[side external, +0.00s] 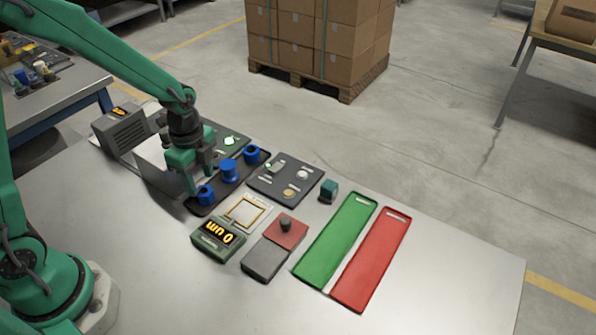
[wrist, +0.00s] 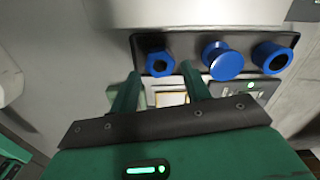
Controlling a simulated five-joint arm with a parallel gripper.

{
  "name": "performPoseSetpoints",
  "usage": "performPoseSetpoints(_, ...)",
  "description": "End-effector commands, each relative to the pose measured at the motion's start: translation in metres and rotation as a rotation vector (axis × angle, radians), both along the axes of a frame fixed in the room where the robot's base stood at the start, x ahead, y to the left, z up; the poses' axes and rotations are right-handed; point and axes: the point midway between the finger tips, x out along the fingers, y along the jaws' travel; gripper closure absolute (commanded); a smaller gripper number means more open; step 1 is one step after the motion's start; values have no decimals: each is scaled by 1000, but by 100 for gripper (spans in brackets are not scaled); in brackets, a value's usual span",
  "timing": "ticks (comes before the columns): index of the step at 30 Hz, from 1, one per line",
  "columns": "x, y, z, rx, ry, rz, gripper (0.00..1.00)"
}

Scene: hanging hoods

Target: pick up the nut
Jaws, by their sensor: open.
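Three blue parts sit in a row on a dark tray (side external: 216,187). In the wrist view, the left one is a six-sided nut (wrist: 160,63) with a dark hole. The middle one is a flanged, spool-like part (wrist: 222,60), and the right one is a round ring (wrist: 272,57). The nut (side external: 205,195) is at the tray's near end in the side view. My gripper (side external: 202,180) is open and empty, pointing down just above the nut. In the wrist view, its fingertips (wrist: 160,74) are apart on either side of the nut's lower edge. Contact cannot be told.
A display reading 0 mm (side external: 218,236) and a framed pale plate (side external: 246,212) stand close by. A dark panel (side external: 286,178), a teal cube (side external: 328,189), a red pad with a knob (side external: 288,230), a green tray (side external: 337,243) and a red tray (side external: 371,262) lie right.

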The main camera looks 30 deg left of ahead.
Motion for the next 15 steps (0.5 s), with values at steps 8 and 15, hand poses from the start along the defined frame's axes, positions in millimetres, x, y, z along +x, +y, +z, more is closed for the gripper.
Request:
performPoseSetpoints(8, -1, -2, -29, 0, 3, 0, 53)
performPoseSetpoints(15, -1, -2, -42, 0, 1, 0, 53)
